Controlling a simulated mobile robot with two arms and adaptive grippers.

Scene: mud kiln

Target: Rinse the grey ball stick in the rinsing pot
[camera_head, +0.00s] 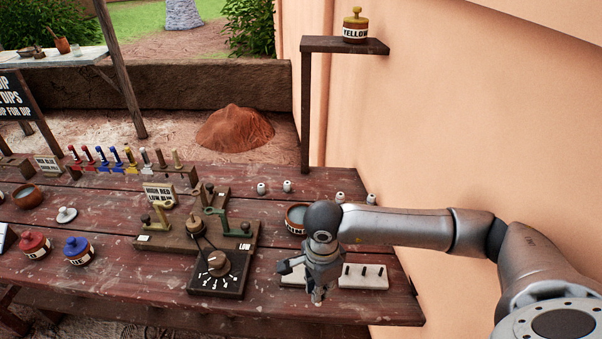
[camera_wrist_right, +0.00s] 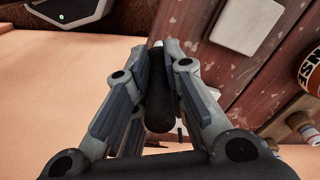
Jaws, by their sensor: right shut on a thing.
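My right gripper (camera_head: 318,292) hangs over the front right of the table, in front of a pale rack. In the wrist view the right gripper (camera_wrist_right: 158,85) is shut on a dark, black-handled stick (camera_wrist_right: 159,105) with a small light tip. Its ball end and colour cannot be made out. The rinsing pot (camera_head: 294,213) stands behind my right arm, which partly hides it; its lettered side shows at the right edge of the wrist view (camera_wrist_right: 311,72). The gripper is apart from the pot. My left gripper is not in view.
The pale rack (camera_head: 374,281) holds several short black pegs. Small white-topped pieces (camera_head: 287,186) stand behind the pot. A plaster wall (camera_head: 500,150) closes off the right side.

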